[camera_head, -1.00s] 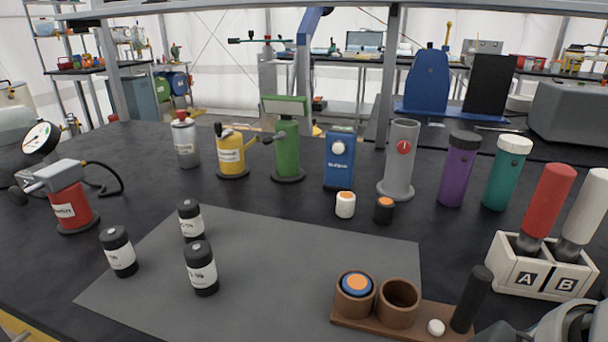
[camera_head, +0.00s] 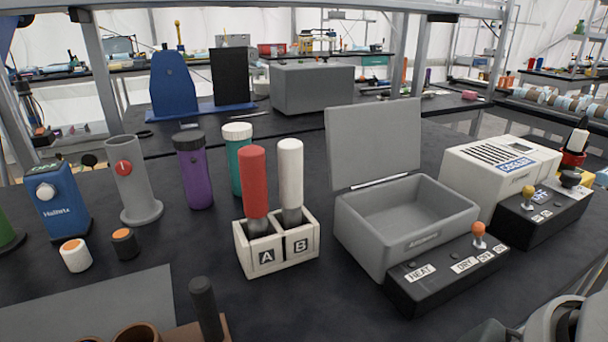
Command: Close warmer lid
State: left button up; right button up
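The warmer is a grey box (camera_head: 355,240) right of centre, with an empty-looking inside. Its flat grey lid (camera_head: 373,143) stands open, upright at the back edge and leaning slightly back. A black control box (camera_head: 440,284) labelled HEAT and DRY, with an orange-knobbed lever, sits against the front of the warmer. Part of my own arm shows at the bottom right corner, apart from the warmer. Neither gripper's fingers are in view.
A white two-slot holder (camera_head: 277,248) marked A and B, with red and white handled tools, stands left of the warmer. A beige vented unit (camera_head: 500,167) and a second black control box (camera_head: 541,213) stand to its right.

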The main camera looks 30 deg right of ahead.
aim_at(369, 144)
jog(key=z, duration=1.5)
